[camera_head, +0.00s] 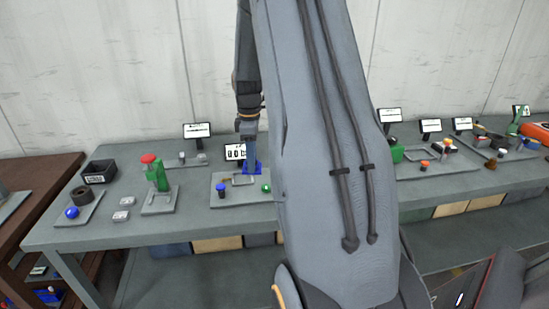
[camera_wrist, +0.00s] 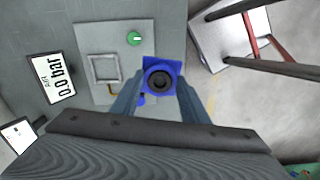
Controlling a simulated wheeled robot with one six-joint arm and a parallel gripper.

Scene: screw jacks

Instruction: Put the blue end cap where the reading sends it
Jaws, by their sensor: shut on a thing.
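The blue end cap (camera_wrist: 162,66) is a square blue piece with a dark round opening, held between the two fingers of my gripper (camera_wrist: 159,92) in the wrist view. In the head view my gripper (camera_head: 248,148) points down with the blue cap (camera_head: 252,168) at its tip, over or at the back right of a grey plate (camera_head: 237,201). Whether the cap touches the plate I cannot tell. A small display (camera_wrist: 50,82) reads "AIR 0.0 bar"; it stands behind the plate in the head view (camera_head: 235,151).
The plate carries a blue knob (camera_head: 221,188), a green knob (camera_head: 266,188) and a square frame (camera_wrist: 105,69). My arm hides the bench's middle.

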